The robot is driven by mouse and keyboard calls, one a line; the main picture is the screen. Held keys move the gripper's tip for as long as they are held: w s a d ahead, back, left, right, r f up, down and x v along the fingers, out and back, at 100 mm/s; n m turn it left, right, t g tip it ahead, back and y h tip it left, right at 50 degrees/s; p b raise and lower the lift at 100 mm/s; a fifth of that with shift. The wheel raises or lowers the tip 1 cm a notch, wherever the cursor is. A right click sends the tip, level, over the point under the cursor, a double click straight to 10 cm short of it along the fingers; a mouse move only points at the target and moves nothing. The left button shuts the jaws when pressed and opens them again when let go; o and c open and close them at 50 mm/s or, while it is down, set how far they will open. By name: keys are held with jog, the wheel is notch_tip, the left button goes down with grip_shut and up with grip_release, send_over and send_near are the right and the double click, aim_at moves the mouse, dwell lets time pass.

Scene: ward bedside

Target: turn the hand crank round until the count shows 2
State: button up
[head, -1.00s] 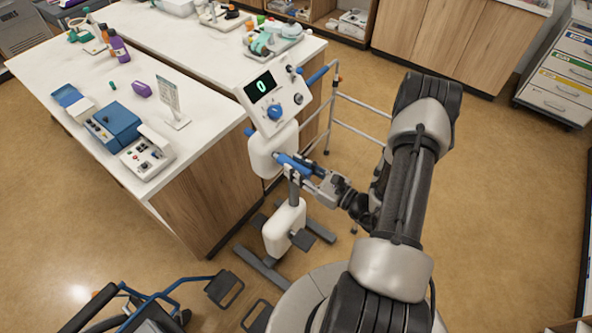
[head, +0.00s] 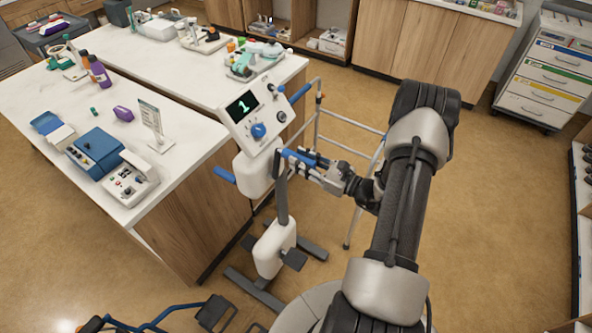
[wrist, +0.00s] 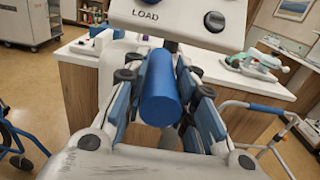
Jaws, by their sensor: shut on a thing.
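The hand crank machine stands on the floor beside the counter, with a tilted white console (head: 257,117) on top. Its display (head: 242,106) shows a green 1. A blue load knob (head: 258,130) sits below the display. My gripper (head: 299,158) is shut on the near blue crank handle (wrist: 161,88), which lies between the two fingers in the wrist view. The handle is at the right of the white crank housing (head: 252,172). The other blue handle (head: 225,175) sticks out to the left of the housing.
The white counter (head: 190,135) is close at the left, with a blue box (head: 95,146) and a sign stand on it. A walker frame (head: 350,150) stands just behind my gripper. A wheelchair (head: 150,322) is at the bottom left. Floor at right is clear.

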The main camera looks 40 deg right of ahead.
jog(key=shift+f, duration=0.15)
jog(key=d+b, duration=0.1)
jog(key=w+d+f+b, duration=0.1)
jog(key=d+f+b, duration=0.1)
jog(key=d, duration=0.1)
jog(key=shift+w+f, duration=0.15)
jog(key=shift+w, duration=0.15)
jog(key=d+f+b, duration=0.1)
jog(key=f+b, duration=0.1)
jog(key=w+d+f+b, duration=0.1)
jog(key=f+b, duration=0.1)
jog(key=b, duration=0.1)
jog(key=shift+w+d, duration=0.1)
jog(key=shift+d, duration=0.3)
jog(key=shift+f, duration=0.15)
